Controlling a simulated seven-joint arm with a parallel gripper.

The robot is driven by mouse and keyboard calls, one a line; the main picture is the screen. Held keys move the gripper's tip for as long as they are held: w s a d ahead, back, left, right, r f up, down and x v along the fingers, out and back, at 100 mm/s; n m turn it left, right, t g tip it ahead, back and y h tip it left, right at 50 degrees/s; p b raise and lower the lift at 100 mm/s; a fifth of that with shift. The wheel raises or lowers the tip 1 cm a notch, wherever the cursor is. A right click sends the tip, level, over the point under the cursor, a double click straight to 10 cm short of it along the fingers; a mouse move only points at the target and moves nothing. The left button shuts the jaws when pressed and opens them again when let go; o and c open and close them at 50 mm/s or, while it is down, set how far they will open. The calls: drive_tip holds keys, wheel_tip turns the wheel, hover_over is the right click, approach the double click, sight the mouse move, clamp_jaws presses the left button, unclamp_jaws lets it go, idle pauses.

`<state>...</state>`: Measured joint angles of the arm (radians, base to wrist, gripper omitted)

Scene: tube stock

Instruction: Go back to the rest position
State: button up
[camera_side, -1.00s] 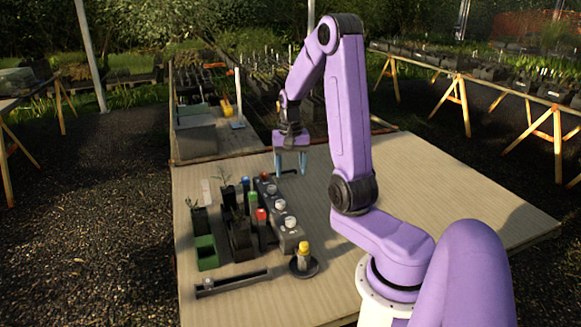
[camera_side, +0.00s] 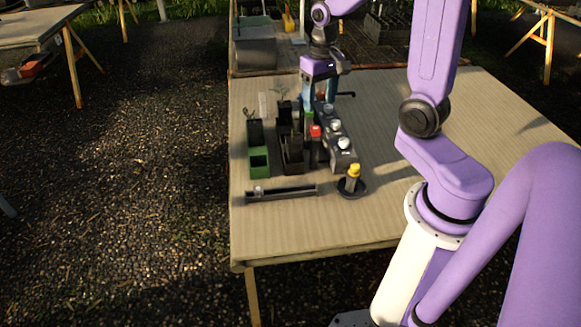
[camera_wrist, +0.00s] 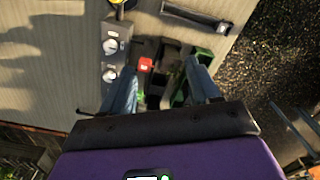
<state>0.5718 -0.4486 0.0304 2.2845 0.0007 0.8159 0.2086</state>
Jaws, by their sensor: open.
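My gripper (camera_side: 318,92) hangs fingers-down over the far end of the group of tube holders on the table. Its two blue fingers are apart and nothing shows held between them in the wrist view (camera_wrist: 163,85). A red-capped tube (camera_side: 315,132) stands in front of the gripper beside a black rack (camera_side: 291,163); its red cap (camera_wrist: 146,64) also shows in the wrist view. A yellow-topped tube (camera_side: 354,170) stands upright in a round black base (camera_side: 351,189) at the near right. The fingers partly hide the far tubes.
A grey block with pale round tops (camera_side: 342,155) stands right of the rack. A green box (camera_side: 259,163) and a long dark tray (camera_side: 281,194) are at the left and front. Bare table (camera_side: 400,85) lies to the right. A grey bin (camera_side: 256,52) stands beyond the table.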

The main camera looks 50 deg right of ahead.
drive_tip(key=s+a+r+n, duration=0.2)
drive_tip(key=s+a+n, duration=0.6)
drive_tip(key=a, duration=0.4)
drive_tip(key=s+a+n, duration=0.3)
drive_tip(key=s+n, duration=0.5)
drive_tip(key=s, duration=0.4)
drive_tip(key=shift+a, duration=0.3)
drive_tip(key=shift+r, duration=0.1)
